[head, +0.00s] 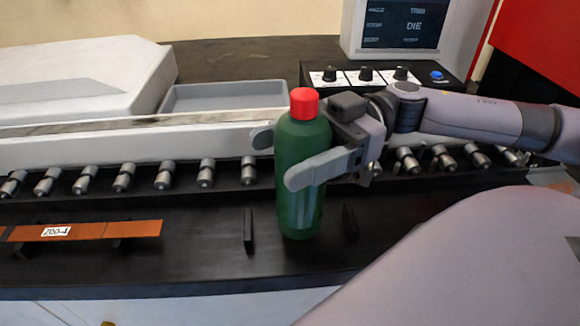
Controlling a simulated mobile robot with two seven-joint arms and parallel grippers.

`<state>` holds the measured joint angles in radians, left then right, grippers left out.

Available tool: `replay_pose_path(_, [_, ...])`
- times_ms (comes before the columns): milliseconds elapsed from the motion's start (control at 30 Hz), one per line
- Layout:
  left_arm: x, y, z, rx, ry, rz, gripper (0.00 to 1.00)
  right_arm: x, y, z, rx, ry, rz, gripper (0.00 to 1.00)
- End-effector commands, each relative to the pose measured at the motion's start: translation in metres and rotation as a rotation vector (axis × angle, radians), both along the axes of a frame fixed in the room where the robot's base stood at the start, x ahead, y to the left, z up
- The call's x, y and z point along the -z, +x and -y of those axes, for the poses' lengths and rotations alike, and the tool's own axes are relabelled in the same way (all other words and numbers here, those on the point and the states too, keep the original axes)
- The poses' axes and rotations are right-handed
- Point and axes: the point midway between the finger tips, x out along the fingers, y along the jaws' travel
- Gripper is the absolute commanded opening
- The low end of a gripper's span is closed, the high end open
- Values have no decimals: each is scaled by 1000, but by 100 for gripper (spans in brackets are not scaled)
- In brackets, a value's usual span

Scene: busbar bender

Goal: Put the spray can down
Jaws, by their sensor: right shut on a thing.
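The spray can (294,203) is a green bottle with a red cap, upright in the head view near the middle of the black bench (190,262). My right gripper (287,158) comes in from the right and is shut on the can's upper body, with one finger across its front. The can's base appears at or just above the bench top; I cannot tell whether it touches. My left gripper is not in view.
A copper bar (85,231) labelled 200-4 lies on supports at the left. Black upright posts (248,230) flank the can. A row of metal rollers (164,175) runs behind. A grey tray (225,97), control knobs (366,74) and a screen (402,24) stand farther back.

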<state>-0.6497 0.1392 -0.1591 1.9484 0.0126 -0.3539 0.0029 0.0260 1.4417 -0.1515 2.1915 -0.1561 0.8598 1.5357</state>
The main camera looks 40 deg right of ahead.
Motion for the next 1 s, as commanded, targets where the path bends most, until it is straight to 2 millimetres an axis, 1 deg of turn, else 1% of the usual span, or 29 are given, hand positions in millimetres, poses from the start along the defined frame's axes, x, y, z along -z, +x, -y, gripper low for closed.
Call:
replay_pose_path(33, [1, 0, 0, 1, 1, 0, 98, 9, 0, 0, 1, 5, -3, 7])
replay_pose_path(100, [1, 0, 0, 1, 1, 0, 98, 20, 1, 0, 2, 4, -4, 7])
replay_pose_path(167, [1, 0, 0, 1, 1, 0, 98, 26, 1, 0, 2, 4, -2, 7])
replay_pose_path(533, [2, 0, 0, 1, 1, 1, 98, 31, 0, 0, 0, 1, 0, 7])
replay_pose_path(567, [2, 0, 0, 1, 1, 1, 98, 32, 0, 0, 1, 0, 0, 76])
replay_pose_path(600, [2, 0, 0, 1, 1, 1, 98, 31, 0, 0, 1, 0, 0, 89])
replay_pose_path(633, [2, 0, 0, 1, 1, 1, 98, 31, 0, 0, 1, 0, 0, 98])
replay_pose_path(900, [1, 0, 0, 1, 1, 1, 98, 31, 0, 0, 1, 0, -1, 98])
replay_pose_path(1000, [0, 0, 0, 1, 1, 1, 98, 26, 0, 0, 0, 0, 0, 98])
